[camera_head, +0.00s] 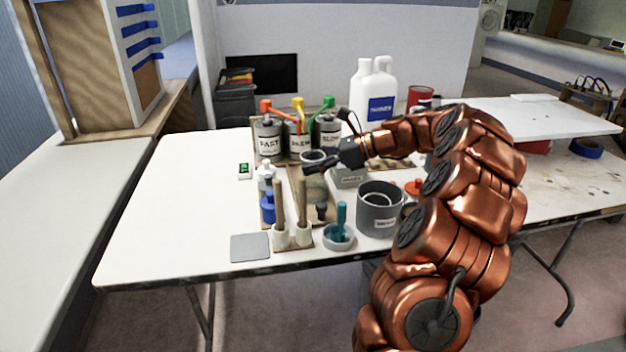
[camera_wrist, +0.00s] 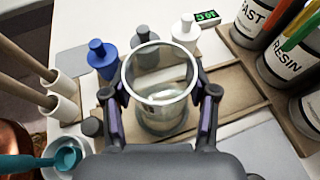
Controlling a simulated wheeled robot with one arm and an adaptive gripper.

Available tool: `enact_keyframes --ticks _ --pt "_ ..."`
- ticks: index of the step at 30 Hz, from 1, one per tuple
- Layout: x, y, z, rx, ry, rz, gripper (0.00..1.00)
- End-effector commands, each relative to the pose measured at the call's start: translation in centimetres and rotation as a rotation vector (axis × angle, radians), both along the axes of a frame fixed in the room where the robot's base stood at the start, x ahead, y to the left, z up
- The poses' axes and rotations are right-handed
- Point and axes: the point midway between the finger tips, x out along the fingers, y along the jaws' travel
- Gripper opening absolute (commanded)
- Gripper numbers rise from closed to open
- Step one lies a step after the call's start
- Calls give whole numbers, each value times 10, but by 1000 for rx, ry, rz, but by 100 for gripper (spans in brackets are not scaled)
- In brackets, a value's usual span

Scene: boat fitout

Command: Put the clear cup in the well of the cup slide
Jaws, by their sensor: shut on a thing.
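The clear cup (camera_wrist: 161,84) is upright between the two fingers of my gripper (camera_wrist: 161,112), which is shut on it. In the head view my gripper (camera_head: 316,166) is over the middle of the table, with the cup's rim (camera_head: 313,155) at its tips. A shallow wooden track (camera_wrist: 228,92) with raised edges lies below and to the right of the cup in the wrist view; it looks like the cup slide. I cannot make out its well, which may be hidden under the cup or gripper. Whether the cup touches the wood is unclear.
Pumps labelled FAST (camera_head: 268,140), RESIN and SLOW stand behind. A blue bottle (camera_wrist: 103,60), a grey one (camera_wrist: 146,52) and a white one (camera_wrist: 186,33) stand beyond the cup. A grey bucket (camera_head: 379,212) and a bowl (camera_head: 338,238) are in front. The table's left is clear.

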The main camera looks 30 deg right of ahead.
Motion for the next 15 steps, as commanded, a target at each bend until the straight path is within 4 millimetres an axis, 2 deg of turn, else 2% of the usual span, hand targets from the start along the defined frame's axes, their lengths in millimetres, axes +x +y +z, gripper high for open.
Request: enact_keyframes --ticks 5,12,15 --pt "1 0 -11 -1 -1 1 32" --pt "1 1 -39 -1 -1 1 32" --pt "1 2 -40 -2 -3 2 32"
